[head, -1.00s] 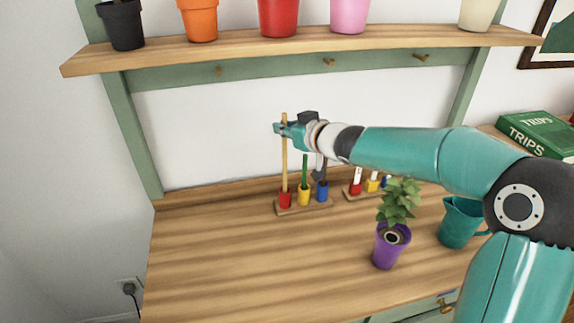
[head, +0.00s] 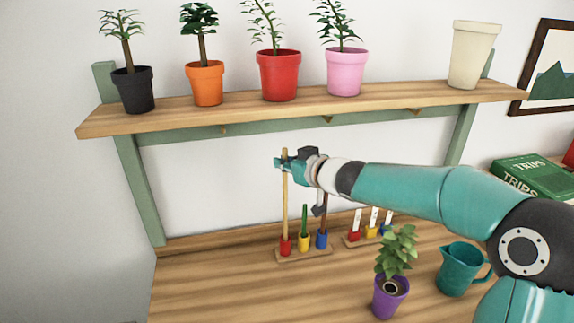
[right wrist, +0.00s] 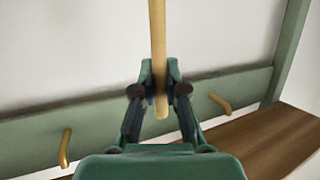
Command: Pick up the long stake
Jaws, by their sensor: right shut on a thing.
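The long stake (head: 285,205) is a thin, pale wooden rod standing upright, its lower end at the red holder (head: 286,247) of a small wooden rack. My right gripper (head: 282,163) is shut on the stake near its upper end. In the right wrist view the fingertips (right wrist: 160,82) close on both sides of the stake (right wrist: 158,35), and one end shows just past them. Whether the lower end sits inside the red holder is hard to tell. My left gripper is not in view.
Beside the stake are a green-handled tool (head: 304,222) in a yellow holder and a tool in a blue holder (head: 322,239). A purple pot plant (head: 390,296) and teal jug (head: 457,270) stand right. A shelf (head: 300,112) with several pots hangs above. The bench's left side is clear.

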